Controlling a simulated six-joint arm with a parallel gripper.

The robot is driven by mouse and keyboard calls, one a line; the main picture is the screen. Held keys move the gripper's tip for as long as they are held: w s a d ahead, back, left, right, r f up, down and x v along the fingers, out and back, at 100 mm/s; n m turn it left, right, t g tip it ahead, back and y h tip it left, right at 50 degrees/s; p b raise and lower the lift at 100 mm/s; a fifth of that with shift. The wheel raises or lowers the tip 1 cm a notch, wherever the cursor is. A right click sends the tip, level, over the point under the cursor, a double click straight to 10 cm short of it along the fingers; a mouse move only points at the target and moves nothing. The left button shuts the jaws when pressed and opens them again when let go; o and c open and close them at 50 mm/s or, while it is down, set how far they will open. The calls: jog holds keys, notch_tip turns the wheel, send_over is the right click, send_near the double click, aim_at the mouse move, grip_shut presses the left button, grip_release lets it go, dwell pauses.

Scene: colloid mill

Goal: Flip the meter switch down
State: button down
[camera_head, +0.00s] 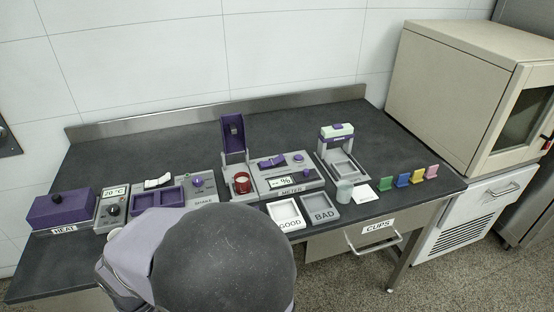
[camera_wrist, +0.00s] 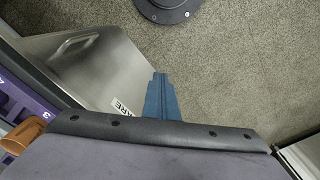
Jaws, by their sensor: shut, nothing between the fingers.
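The grey meter (camera_head: 307,179), with a "METER" label and a small display, stands mid-table in the head view. A purple rocker switch (camera_head: 271,161) sits on its top left, with a purple knob to its right. The tilt of the rocker is too small to tell. My gripper (camera_wrist: 159,78) shows in the wrist view as blue fingers, shut and empty. It hangs over the floor and a steel drawer front, apart from the meter. The meter is not visible in the wrist view. In the head view my arm fills the bottom middle, and the fingers are hidden.
An upright purple lid (camera_head: 233,136) and a red-topped cup (camera_head: 242,183) stand left of the meter. "GOOD" (camera_head: 286,213) and "BAD" (camera_head: 320,207) trays lie in front. A grey stand (camera_head: 341,154) is at right. The back of the table (camera_head: 150,145) is clear.

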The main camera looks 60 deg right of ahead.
jog(key=w+d+r+t+h, duration=0.1)
jog(key=w+d+r+t, duration=0.1)
jog(key=w+d, duration=0.2)
jog(key=w+d+r+m+t+h+p, duration=0.1)
jog(key=w+d+r, duration=0.2)
jog(key=d, duration=0.4)
jog(key=w+d+r+t+h, duration=0.1)
jog(key=w+d+r+t, duration=0.1)
jog(key=w+d, duration=0.3)
jog(key=shift+w+d+r+t+p, duration=0.3)
jog(key=shift+w+d+r, duration=0.1)
jog(key=shift+d+r, duration=0.4)
jog(key=shift+m+t+h, duration=0.3)
jog(key=shift+m+h, duration=0.3)
jog(key=shift+h, duration=0.3)
jog(key=d, duration=0.2)
jog(key=d+r, duration=0.1)
jog(key=d, duration=0.4)
jog(key=shift+d+r, duration=0.15)
jog(key=shift+d, duration=0.05)
jog(key=s+d+m+t+h+b, duration=0.1)
jog(key=s+d+h+b, duration=0.1)
jog(key=s+d, duration=0.6)
jog(key=s+d+r+m+t+h+b, duration=0.1)
jog(key=s+d+h, duration=0.4)
jog(key=d, duration=1.1)
jog(key=shift+s+d+m+t+b, duration=0.2)
jog(key=shift+s+m+t+b, duration=0.25)
jog(key=shift+s+b, duration=0.9)
